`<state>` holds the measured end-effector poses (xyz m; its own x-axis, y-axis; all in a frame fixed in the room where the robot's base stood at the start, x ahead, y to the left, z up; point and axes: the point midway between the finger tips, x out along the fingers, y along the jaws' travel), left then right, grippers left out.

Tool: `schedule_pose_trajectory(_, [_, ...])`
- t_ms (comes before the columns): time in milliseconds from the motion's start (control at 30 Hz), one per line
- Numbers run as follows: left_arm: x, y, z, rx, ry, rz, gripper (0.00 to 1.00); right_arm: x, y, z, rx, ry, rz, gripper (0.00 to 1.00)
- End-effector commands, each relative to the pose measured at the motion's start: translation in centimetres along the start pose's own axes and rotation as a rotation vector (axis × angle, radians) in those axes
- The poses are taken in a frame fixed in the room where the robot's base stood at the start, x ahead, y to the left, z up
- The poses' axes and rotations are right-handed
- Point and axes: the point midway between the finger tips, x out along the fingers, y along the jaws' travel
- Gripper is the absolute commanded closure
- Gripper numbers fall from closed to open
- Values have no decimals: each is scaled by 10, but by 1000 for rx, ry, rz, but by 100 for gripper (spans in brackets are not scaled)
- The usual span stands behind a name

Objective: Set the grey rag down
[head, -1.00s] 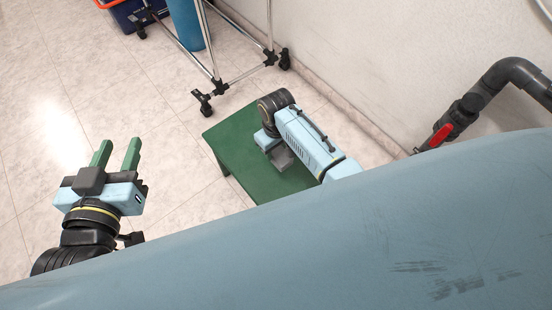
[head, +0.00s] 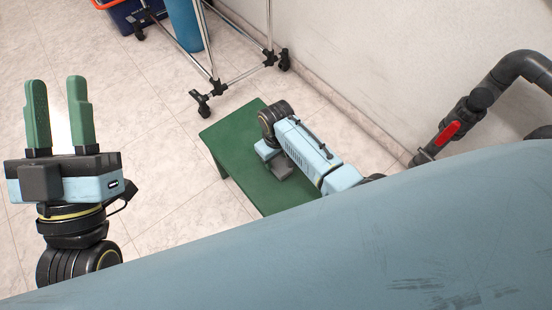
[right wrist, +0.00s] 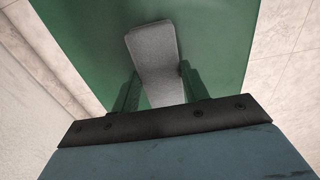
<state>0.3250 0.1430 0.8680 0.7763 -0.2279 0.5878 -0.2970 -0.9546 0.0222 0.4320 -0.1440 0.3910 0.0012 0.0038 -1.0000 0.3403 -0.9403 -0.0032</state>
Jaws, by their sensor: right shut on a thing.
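The grey rag (right wrist: 155,62) shows in the right wrist view as a flat grey strip over the green table (right wrist: 90,40). My right gripper (right wrist: 160,85) is shut on the rag, with a finger on each side of it. In the head view the rag (head: 282,168) is a small grey patch at the end of my right arm, low over or on the green table (head: 222,150). I cannot tell whether the rag touches the tabletop. In the head view my right gripper's fingers are hidden by its own wrist. My left gripper (head: 60,112) is open and empty over the floor at the left.
A large blue curved surface (head: 330,240) fills the lower part of the head view. A wheeled metal rack (head: 230,85) stands behind the green table. A wall is beside the table, with dark pipes and a red valve handle (head: 447,133) at the right. Tiled floor at the left is clear.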

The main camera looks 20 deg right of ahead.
Motion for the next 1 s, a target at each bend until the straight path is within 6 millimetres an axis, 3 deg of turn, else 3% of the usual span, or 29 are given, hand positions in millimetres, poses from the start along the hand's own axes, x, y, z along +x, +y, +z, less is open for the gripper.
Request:
schedule_pose_trajectory(367, [0,0,-3,0,25,1,64,2,0,0,0,0,0,74])
schedule_pose_trajectory(400, [0,0,-3,0,25,1,64,2,0,0,0,0,0,50])
schedule_pose_trajectory(533, [0,0,-3,0,25,0,64,2,0,0,0,0,0,34])
schedule_pose_trajectory(900, [1,0,-3,0,13,0,64,-1,0,0,0,1,0,34])
schedule_pose_trajectory(1000, [1,-1,5,0,-53,-2,64,-8,0,0,0,1,0,34])
